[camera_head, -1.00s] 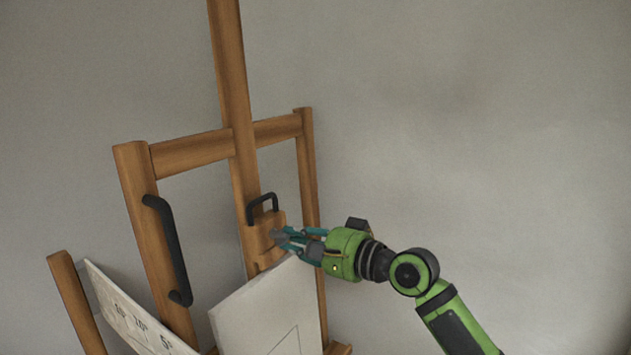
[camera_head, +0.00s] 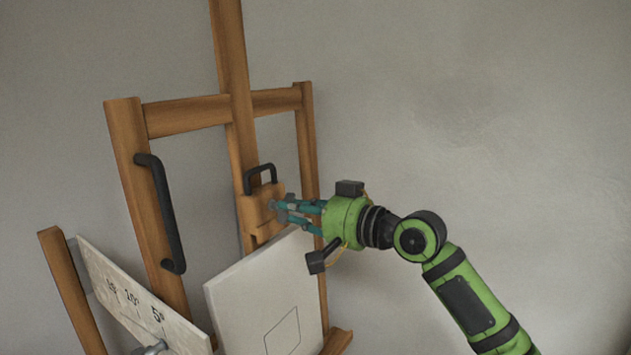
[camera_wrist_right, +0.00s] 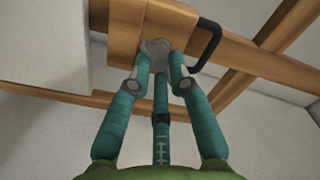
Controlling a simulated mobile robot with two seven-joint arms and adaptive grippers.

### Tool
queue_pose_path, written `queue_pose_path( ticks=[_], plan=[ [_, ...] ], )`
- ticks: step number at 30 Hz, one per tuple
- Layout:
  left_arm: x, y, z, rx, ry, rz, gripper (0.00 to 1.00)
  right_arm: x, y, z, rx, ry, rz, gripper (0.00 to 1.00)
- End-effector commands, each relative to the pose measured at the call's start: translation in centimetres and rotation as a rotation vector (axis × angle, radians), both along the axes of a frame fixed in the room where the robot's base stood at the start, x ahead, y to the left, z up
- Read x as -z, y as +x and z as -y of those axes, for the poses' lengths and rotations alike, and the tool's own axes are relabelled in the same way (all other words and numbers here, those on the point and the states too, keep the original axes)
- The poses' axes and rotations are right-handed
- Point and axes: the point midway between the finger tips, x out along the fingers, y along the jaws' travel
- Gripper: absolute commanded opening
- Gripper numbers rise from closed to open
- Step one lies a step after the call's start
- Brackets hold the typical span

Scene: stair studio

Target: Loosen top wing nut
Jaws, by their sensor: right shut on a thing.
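The top wing nut (camera_wrist_right: 155,52) is a grey metal piece on the front of a wooden block (camera_head: 260,212) on the easel's central mast. My right gripper (camera_head: 281,208) reaches it from the right, and its teal fingers are shut on the nut. In the right wrist view the fingertips (camera_wrist_right: 160,72) close around the nut, covering part of it. In the head view the nut is mostly hidden by the fingers. My left gripper is not in view.
A black handle (camera_head: 261,170) tops the block. A pale canvas (camera_head: 250,290) stands just below the gripper. A long black handle (camera_head: 165,215) is on the left post. An angle-marked board (camera_head: 140,305) is at lower left. Room to the right is free.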

Motion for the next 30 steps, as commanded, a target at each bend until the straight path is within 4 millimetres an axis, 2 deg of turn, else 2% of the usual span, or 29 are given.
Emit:
queue_pose_path(
  ticks=[1,4,5,17,30],
  plan=[
    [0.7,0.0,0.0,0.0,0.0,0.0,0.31,0.1,0.0,0.0,-0.004,-0.03,0.053,0.0],
    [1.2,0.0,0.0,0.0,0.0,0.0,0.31,0.0,0.0,0.0,-0.013,-0.087,0.138,0.0],
    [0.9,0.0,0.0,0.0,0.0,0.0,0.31,-0.2,0.0,0.0,-0.012,-0.082,0.131,0.31],
    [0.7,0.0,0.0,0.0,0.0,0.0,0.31,-0.1,-0.2,0.3,-0.012,-0.081,0.122,0.31],
    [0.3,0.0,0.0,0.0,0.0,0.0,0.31,-0.4,-2.6,3.9,-0.012,-0.081,0.121,0.31]
  ],
)
